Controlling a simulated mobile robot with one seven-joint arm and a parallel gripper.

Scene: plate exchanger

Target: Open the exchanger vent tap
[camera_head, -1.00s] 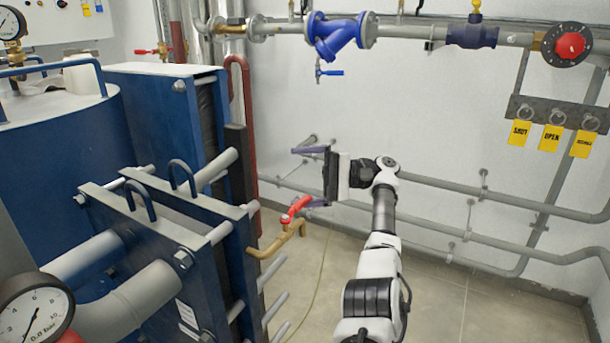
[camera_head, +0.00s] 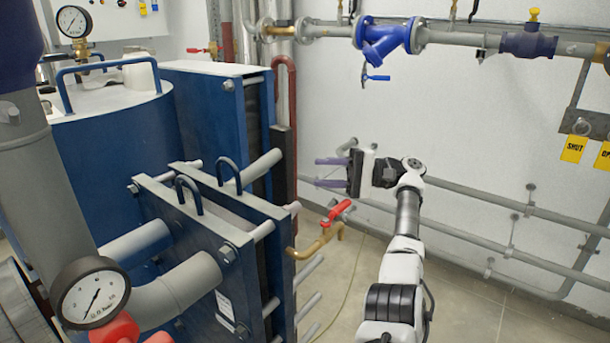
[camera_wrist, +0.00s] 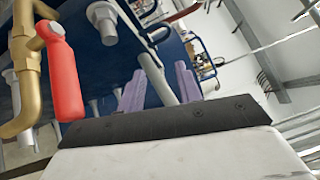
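The exchanger vent tap shows as a red lever (camera_head: 336,212) on a bent brass pipe (camera_head: 318,243) at the exchanger's front right. The lever slants up to the right in the head view. In the wrist view the red lever (camera_wrist: 63,75) hangs at the left beside the brass body (camera_wrist: 27,62). My gripper (camera_head: 312,171) is above the lever in the head view, its purple fingers pointing left. The fingers are apart with nothing between them. In the wrist view the gripper (camera_wrist: 160,70) is to the right of the lever, not touching it.
The blue plate exchanger (camera_head: 175,215) with bolts and grey pipes fills the left. A pressure gauge (camera_head: 90,293) is in the near left. Grey wall pipes (camera_head: 500,210) run behind my arm. Yellow tags (camera_head: 574,149) hang at the right. Floor is free right of the tap.

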